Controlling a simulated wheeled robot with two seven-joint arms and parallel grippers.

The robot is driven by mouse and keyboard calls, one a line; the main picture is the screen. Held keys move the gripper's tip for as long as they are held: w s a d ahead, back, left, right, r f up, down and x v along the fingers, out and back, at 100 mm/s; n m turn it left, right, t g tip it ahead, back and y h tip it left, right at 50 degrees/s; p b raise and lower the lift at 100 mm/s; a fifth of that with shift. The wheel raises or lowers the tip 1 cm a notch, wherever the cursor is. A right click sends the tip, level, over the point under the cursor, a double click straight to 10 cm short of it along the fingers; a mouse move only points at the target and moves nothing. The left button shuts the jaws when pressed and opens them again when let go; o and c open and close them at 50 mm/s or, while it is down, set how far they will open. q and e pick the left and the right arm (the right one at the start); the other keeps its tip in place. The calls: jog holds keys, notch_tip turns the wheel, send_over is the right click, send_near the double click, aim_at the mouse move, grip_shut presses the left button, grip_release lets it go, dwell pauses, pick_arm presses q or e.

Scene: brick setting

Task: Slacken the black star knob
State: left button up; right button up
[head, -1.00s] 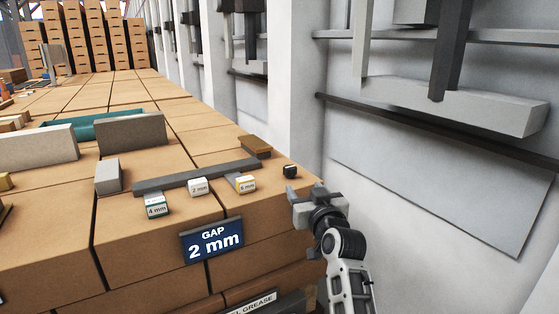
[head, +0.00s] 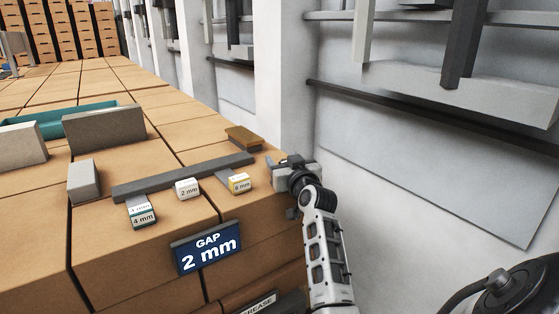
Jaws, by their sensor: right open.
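My right gripper (head: 286,174) is at the right end of the box-topped bench, with its open jaws over the spot where a small black knob-like block stood. That black piece is now largely or wholly hidden by the gripper. A dark patch shows at the jaws, but I cannot tell whether it is the knob or part of the gripper. I cannot make out a star shape, or whether the jaws touch the piece. My left gripper is not in view.
A dark bar (head: 183,178) lies left of the gripper, with blocks marked 4 mm (head: 142,216), 2 mm (head: 187,188) and 6 mm (head: 239,182) by it. A blue "GAP 2 mm" sign (head: 206,248) is on the front. A brown block (head: 243,138) lies behind. A wall stands right.

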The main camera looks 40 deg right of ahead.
jog(key=c, duration=1)
jog(key=shift+o, duration=0.2)
jog(key=shift+s+d+f+n+t+y+b, duration=0.15)
jog(key=shift+n+t+y+b, duration=0.15)
jog(key=shift+n+y+b, duration=0.65)
jog(key=y+b, duration=0.1)
jog(key=b, duration=0.1)
jog(key=n+y+b, duration=0.1)
jog(key=b, duration=0.2)
jog(key=shift+a+f+t+y, duration=0.1)
jog(key=shift+a+t+y, duration=0.15)
jog(key=shift+t, duration=0.15)
jog(key=shift+n+y+b, duration=0.45)
jog(key=shift+y+b, duration=0.05)
jog(key=shift+b, duration=0.25)
jog(key=shift+a+r+n+y+b, duration=0.1)
jog(key=shift+r+n+y+b, duration=0.2)
jog(key=shift+y+b, duration=0.35)
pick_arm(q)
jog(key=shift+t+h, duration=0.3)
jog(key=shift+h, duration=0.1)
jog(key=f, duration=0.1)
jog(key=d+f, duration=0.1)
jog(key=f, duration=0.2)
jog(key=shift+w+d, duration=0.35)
pick_arm(e)
jog(key=shift+r, duration=0.1)
